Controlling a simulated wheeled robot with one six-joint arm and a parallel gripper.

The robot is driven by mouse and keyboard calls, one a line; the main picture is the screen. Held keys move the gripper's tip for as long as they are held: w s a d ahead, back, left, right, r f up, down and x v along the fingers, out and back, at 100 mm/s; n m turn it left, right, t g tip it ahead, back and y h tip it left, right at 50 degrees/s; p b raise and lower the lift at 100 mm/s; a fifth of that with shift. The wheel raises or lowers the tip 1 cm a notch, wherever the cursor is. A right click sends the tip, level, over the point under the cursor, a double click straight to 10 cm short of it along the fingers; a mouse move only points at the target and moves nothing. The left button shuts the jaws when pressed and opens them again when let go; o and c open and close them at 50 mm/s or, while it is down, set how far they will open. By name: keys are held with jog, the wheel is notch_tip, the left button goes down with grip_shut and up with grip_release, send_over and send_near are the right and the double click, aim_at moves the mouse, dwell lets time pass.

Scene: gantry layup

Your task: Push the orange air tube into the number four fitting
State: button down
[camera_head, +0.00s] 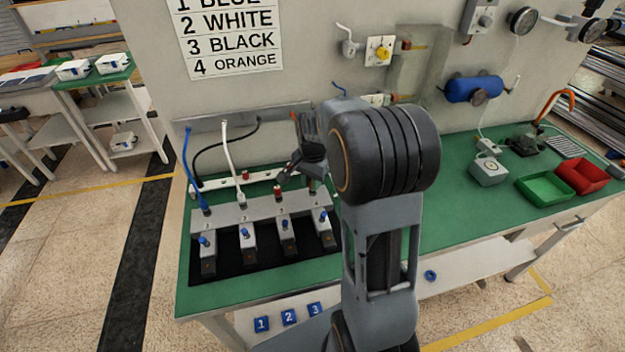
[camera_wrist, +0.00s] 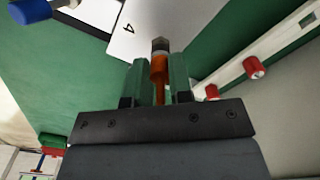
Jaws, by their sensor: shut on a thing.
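My gripper (camera_wrist: 158,78) is shut on the orange air tube (camera_wrist: 159,72), which lies between its two fingers in the wrist view. The tube's far end lines up with a grey fitting (camera_wrist: 160,45) on the pale block face marked 4. Tube and fitting seem to meet; I cannot tell how deep the tube sits. In the head view my gripper (camera_head: 312,158) is over the right end of the grey fitting block (camera_head: 262,207). My arm hides part of that end. A blue tube (camera_head: 190,165) stands in the first fitting and a white tube (camera_head: 230,155) in the second.
A black tube (camera_head: 215,147) curves behind the block to the rear white rail (camera_head: 235,183). Blue-knobbed valves stand in front of the block. A sign (camera_head: 228,38) on the panel lists 4 as orange. Green (camera_head: 543,191) and red bins lie far right.

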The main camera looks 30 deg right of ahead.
jog(key=c, duration=0.9)
grip_release()
jog(key=shift+c, duration=0.2)
notch_tip(320, 180, up, 14)
jog(key=shift+f, duration=0.1)
jog(key=s+a+f+n+t, duration=0.1)
jog(key=s+a+f+n, duration=0.2)
jog(key=s+n, duration=0.3)
jog(key=s+a+f+n+t, duration=0.2)
jog(key=s+a+n, duration=0.4)
jog(key=s, duration=0.4)
jog(key=shift+a+f+t, duration=0.2)
jog(key=shift+f+t, duration=0.1)
jog(key=shift+f, duration=0.25)
